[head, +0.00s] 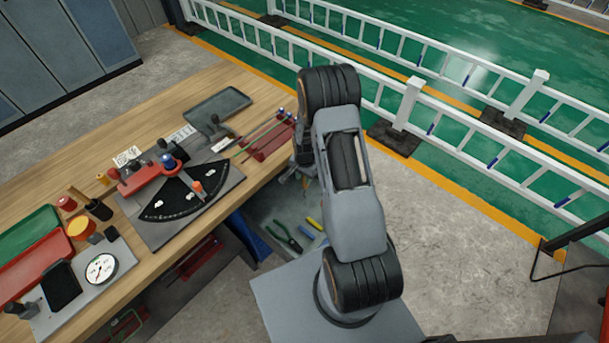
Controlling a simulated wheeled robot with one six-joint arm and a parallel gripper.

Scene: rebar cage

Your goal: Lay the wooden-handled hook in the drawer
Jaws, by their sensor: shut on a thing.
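The drawer (270,211) is open below the right end of the workbench, with a grey inside. Green-handled pliers (287,237) and a tool with a yellow handle (315,224) lie in it. My gripper (302,178) is by the bench's right edge, above the far part of the drawer, mostly hidden behind my arm. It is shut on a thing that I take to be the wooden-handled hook. Its handle and hook end cannot be made out clearly. My arm also covers the right part of the drawer.
The wooden workbench (205,92) holds a dark gauge board (185,200), a grey tray (218,106), a red tray (272,140) and a dial (101,268). A white railing (440,110) runs behind. Bare concrete lies to the right.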

